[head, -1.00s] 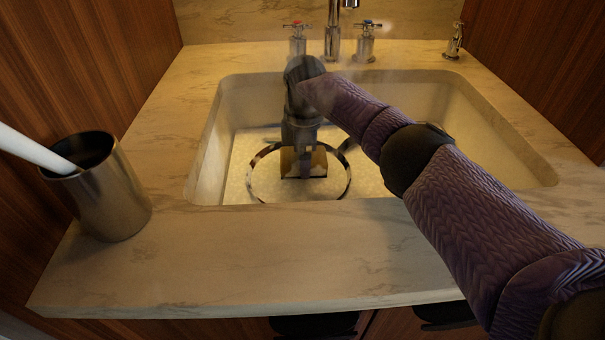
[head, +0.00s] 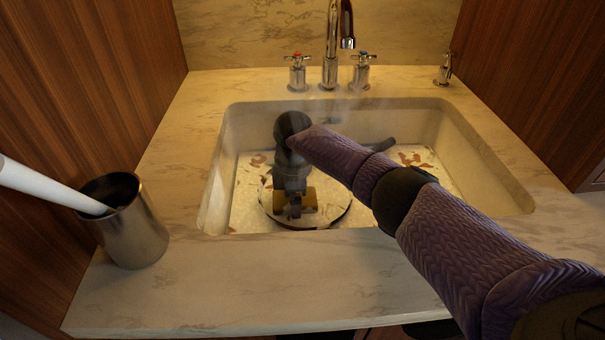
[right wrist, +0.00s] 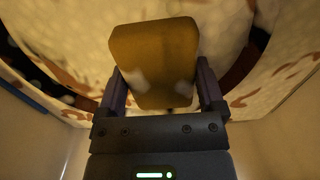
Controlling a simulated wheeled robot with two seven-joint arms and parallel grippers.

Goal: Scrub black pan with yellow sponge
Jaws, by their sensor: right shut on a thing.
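The black pan lies in the sink. Its dark round rim (head: 345,214) shows in the head view, and its handle (head: 380,146) seems to stick out to the back right behind my arm. Pale, brown-blotched material covers much of the pan's inside. My right gripper (head: 293,203) reaches down over the pan, shut on the yellow sponge (head: 309,198). In the right wrist view the sponge (right wrist: 155,60) sits between both fingers, above or against the blotched surface; contact is unclear. The pan's dark edge (right wrist: 245,68) shows beside it. My left gripper is not in view.
The sink (head: 480,165) has raised walls around the pan. A faucet (head: 331,60) with two taps stands behind it. A metal cup (head: 135,235) holding a white rod (head: 45,185) stands at left. Wooden panels close both sides. The front counter (head: 260,265) is clear.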

